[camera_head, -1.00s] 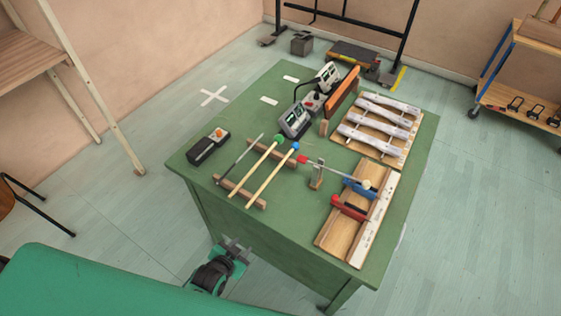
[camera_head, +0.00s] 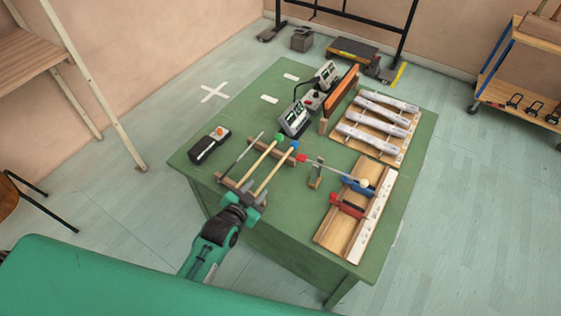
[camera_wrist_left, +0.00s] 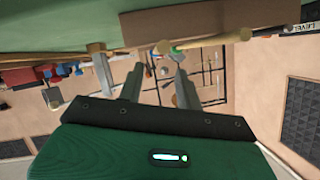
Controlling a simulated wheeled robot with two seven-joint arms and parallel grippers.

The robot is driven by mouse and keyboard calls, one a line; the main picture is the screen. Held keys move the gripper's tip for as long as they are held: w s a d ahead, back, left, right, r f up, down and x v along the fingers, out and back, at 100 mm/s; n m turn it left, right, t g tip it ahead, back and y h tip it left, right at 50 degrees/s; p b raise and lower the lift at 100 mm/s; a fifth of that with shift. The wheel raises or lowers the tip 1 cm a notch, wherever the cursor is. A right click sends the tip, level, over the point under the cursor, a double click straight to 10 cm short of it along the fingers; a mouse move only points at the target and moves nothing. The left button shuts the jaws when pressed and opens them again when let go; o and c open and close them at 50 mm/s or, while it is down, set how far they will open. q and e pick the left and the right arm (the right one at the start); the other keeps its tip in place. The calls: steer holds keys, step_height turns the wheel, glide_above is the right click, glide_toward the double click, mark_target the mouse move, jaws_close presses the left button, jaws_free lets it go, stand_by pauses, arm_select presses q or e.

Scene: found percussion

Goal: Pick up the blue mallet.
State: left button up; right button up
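The blue mallet has a blue head (camera_head: 294,145) and a pale wooden stick (camera_head: 275,171). It lies beside a green-headed mallet (camera_head: 279,139) across low wooden bars on the green table (camera_head: 285,224). My left gripper (camera_head: 247,187) is at the table's near edge, by the handle ends of the mallets, and partly covers them. In the left wrist view the gripper fingers (camera_wrist_left: 159,82) stand apart with nothing between them. My right gripper is not in view.
A thin metal rod (camera_head: 243,157) lies left of the mallets, and a black box with an orange knob (camera_head: 210,145) beyond it. A wooden board with red and blue clamps (camera_head: 345,234) and a metal-bar instrument (camera_head: 378,125) stand right. Electronic units (camera_head: 295,122) stand behind.

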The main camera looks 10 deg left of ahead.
mark_target(265, 183)
arm_select(q)
steer(key=shift+f+p+x, duration=0.2)
steer(key=shift+p+x, duration=0.2)
steer(key=shift+x, duration=1.05)
steer(key=shift+f+p+x, duration=0.15)
steer(key=shift+p+x, duration=0.2)
steer(key=shift+x, duration=1.15)
steer(key=shift+s+d, duration=0.1)
steer(key=shift+s, duration=0.1)
jaws_close()
